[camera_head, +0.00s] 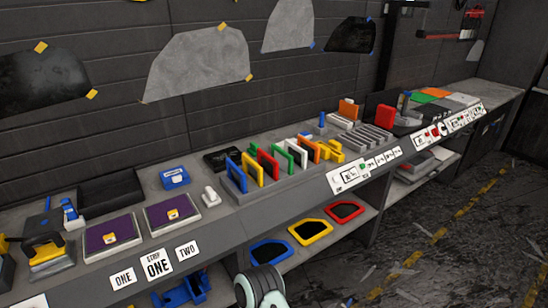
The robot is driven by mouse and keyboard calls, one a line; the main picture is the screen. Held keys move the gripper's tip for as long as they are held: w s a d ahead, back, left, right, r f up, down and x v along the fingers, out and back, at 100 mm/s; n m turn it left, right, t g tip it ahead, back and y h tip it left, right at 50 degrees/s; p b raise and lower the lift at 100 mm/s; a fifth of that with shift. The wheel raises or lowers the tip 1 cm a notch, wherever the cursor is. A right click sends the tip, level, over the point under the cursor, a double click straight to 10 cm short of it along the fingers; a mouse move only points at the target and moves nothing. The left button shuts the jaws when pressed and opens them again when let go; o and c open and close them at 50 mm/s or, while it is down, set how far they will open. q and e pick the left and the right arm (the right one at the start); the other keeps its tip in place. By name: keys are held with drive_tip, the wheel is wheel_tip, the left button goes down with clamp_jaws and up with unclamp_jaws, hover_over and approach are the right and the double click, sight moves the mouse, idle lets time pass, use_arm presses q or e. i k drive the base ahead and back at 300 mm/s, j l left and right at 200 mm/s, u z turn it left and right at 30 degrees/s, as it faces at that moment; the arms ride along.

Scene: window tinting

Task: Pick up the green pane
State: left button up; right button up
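A green frame-shaped pane (289,157) stands upright in a grey slotted rack (246,198) on the workbench. It stands between a red pane (268,165) and a white pane (297,156), which partly hide it. A blue (235,175), a yellow (252,168) and an orange pane (310,149) stand in the same row. A flat green sheet (437,92) also lies farther along the bench. A rounded white and dark part of my own arm shows at the bottom edge. No gripper fingers are visible.
Purple pads (108,236), a blue block (175,178) and a small white item (210,196) are left of the rack. A grey slotted holder (365,137) is to its right. Coloured frames (311,231) lie on the shelf below. The floor (450,210) at right has scattered debris.

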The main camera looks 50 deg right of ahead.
sight(285, 160)
drive_tip(key=l+u, duration=0.15)
drive_tip(key=l, duration=0.4)
drive_tip(key=k+l+u, duration=0.15)
drive_tip(key=l, duration=0.35)
drive_tip(key=k+l, duration=0.1)
drive_tip(key=l, duration=0.45)
drive_tip(key=k+l, duration=0.1)
drive_tip(key=l, duration=0.45)
drive_tip(key=k+l+u, duration=0.1)
drive_tip(key=l, duration=0.4)
drive_tip(key=k+l, duration=0.1)
drive_tip(key=l, duration=0.45)
